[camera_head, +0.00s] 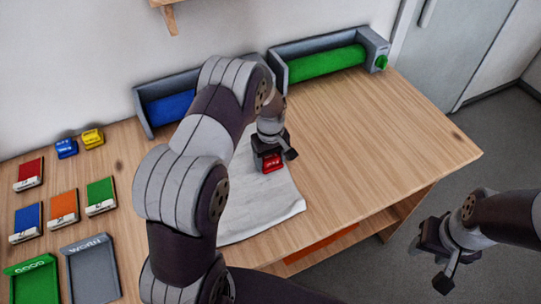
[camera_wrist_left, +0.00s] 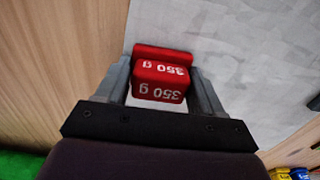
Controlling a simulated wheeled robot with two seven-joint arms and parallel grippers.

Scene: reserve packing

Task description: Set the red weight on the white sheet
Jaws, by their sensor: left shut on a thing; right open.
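The red weight (camera_head: 272,164), marked 350 g, is between the fingers of my left gripper (camera_head: 269,153). The wrist view shows the weight (camera_wrist_left: 160,72) with both fingers of the left gripper (camera_wrist_left: 163,80) shut on its sides. The white sheet (camera_head: 265,210) lies on the table, partly hidden by my left arm. The weight is over the sheet near its right edge; whether it touches the sheet I cannot tell. My right gripper (camera_head: 430,264) is open and empty, off the table at the lower right.
A blue roll (camera_head: 170,107) and a green roll (camera_head: 327,63) sit in grey holders at the back. Blue (camera_head: 66,148) and yellow (camera_head: 92,138) weights, several coloured cards and green (camera_head: 35,280) and grey (camera_head: 92,270) trays are at left. The table's right side is clear.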

